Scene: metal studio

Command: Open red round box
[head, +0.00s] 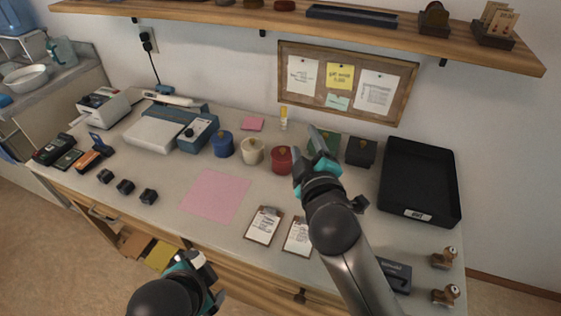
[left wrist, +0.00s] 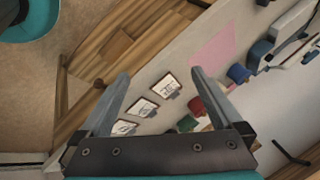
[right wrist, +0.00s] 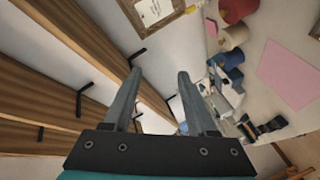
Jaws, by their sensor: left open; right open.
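The red round box (head: 282,163) stands upright on the workbench with its lid on and a small gold knob on top. In the left wrist view the red box (left wrist: 196,106) shows beside the right finger; in the right wrist view it (right wrist: 238,10) is at the top edge. My right gripper (head: 316,150) is open and empty, above the bench just right of the red box, not touching it as far as I can see. My left gripper (head: 205,275) is open and empty near the bench's front edge, well away from the box.
A cream box (head: 251,151) and a blue box (head: 222,145) stand left of the red one. A green box (head: 331,139) is partly behind my right gripper, near a black box (head: 360,152) and black tray (head: 420,178). Clipboards (head: 264,226) lie in front. A shelf (head: 330,22) overhangs the back.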

